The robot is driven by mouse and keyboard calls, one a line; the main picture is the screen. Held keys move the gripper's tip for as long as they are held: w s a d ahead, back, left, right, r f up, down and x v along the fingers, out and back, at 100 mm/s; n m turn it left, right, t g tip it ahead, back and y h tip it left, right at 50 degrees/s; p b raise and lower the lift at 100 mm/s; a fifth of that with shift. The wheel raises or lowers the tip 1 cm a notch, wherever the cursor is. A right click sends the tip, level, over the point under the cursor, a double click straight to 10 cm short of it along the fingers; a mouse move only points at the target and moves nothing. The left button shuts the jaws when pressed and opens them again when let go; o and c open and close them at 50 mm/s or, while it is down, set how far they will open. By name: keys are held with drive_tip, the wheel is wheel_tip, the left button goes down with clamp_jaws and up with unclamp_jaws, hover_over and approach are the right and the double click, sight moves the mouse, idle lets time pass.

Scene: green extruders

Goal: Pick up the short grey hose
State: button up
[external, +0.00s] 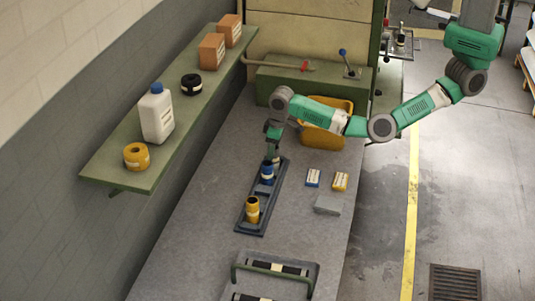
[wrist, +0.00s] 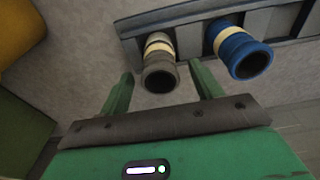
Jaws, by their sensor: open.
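The short grey hose (wrist: 160,74), with a pale band, sits in the dark blue rack (wrist: 185,14) in the wrist view. My gripper (wrist: 162,70) is open, with one green finger on each side of the grey hose and its mouth facing me. I cannot tell whether a finger touches it. In the external view my gripper (external: 272,157) is at the far end of the rack (external: 245,225) and largely hides the grey hose.
A blue hose (wrist: 238,52) stands beside the grey one, close to a finger. A yellow hose (external: 252,210) stands at the rack's near end. Small boxes (external: 313,178) lie right of the rack. A yellow bin (external: 325,138) stands behind; a shelf (external: 130,179) runs along the left wall.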

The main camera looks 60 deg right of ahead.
wheel_tip(320, 180, down, 3)
drive_tip(key=shift+f+b, duration=0.1)
drive_tip(key=shift+b, duration=0.25)
drive_tip(key=shift+w, duration=0.1)
drive_tip(key=c, duration=1.2)
drive_tip(key=s+d+r+p, duration=0.1)
drive_tip(key=s+d+p, duration=0.1)
drive_tip(key=s, duration=0.2)
drive_tip(key=s+d+r+p, duration=0.2)
drive_tip(key=s, duration=0.3)
drive_tip(key=s+d+r+p, duration=0.2)
drive_tip(key=s+d, duration=0.1)
drive_tip(key=s, duration=0.2)
drive_tip(key=shift+s+r, duration=0.2)
drive_tip(key=shift+r, duration=0.05)
